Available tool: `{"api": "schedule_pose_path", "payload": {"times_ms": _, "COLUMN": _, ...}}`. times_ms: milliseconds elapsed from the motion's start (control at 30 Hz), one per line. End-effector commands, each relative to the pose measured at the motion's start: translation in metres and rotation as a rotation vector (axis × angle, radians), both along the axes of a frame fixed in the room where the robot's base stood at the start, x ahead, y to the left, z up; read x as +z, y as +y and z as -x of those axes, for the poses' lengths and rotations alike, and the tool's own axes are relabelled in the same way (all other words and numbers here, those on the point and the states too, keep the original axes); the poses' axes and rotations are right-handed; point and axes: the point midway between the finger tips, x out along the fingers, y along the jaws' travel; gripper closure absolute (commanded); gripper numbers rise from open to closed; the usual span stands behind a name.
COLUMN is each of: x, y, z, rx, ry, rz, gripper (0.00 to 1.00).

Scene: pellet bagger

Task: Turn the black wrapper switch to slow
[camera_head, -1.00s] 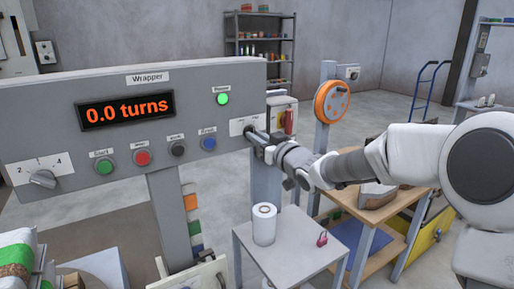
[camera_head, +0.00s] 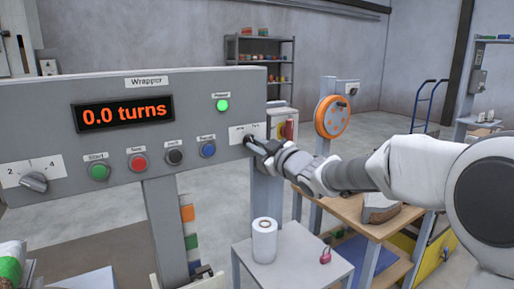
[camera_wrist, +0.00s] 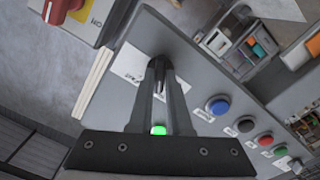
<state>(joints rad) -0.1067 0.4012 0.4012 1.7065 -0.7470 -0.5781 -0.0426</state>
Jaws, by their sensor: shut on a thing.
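The wrapper panel (camera_head: 60,133) stands at the left in the head view, with an orange "0.0 turns" display. The black switch (camera_head: 247,139) is at the panel's right end, below a small white label (camera_head: 236,130) whose words are too small to read. My gripper (camera_head: 251,143) reaches it from the right. In the wrist view, my gripper (camera_wrist: 157,70) has its fingertips closed on the dark switch (camera_wrist: 155,65) in front of the white label (camera_wrist: 128,65). The fingers hide most of the switch, so its pointing direction cannot be told.
Green, red, black and blue buttons (camera_head: 208,149) line the panel left of the switch. A grey numbered knob (camera_head: 34,181) is at the far left. A small table (camera_head: 295,255) with a white roll (camera_head: 264,240) and pink padlock (camera_head: 325,256) stands below my arm.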

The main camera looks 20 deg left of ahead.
Motion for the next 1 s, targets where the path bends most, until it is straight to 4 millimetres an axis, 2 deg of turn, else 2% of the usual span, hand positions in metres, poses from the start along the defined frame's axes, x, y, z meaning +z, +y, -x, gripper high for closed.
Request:
{"api": "schedule_pose_path", "payload": {"times_ms": 300, "x": 0.0, "y": 0.0, "z": 0.0, "rx": 0.0, "ry": -0.002, "rz": 0.004, "gripper": 1.0}}
{"api": "schedule_pose_path", "payload": {"times_ms": 333, "x": 0.0, "y": 0.0, "z": 0.0, "rx": 0.0, "ry": -0.002, "rz": 0.004, "gripper": 0.8}}
{"api": "schedule_pose_path", "payload": {"times_ms": 467, "x": 0.0, "y": 0.0, "z": 0.0, "rx": 0.0, "ry": -0.001, "rz": 0.003, "gripper": 0.57}}
{"api": "schedule_pose_path", "payload": {"times_ms": 500, "x": 0.0, "y": 0.0, "z": 0.0, "rx": 0.0, "ry": -0.001, "rz": 0.003, "gripper": 0.54}}
{"api": "schedule_pose_path", "payload": {"times_ms": 833, "x": 0.0, "y": -0.002, "z": 0.002, "rx": -0.001, "ry": -0.001, "rz": 0.002, "gripper": 0.54}}
{"api": "schedule_pose_path", "payload": {"times_ms": 1000, "x": 0.002, "y": -0.016, "z": 0.012, "rx": -0.002, "ry": -0.001, "rz": 0.003, "gripper": 0.54}}
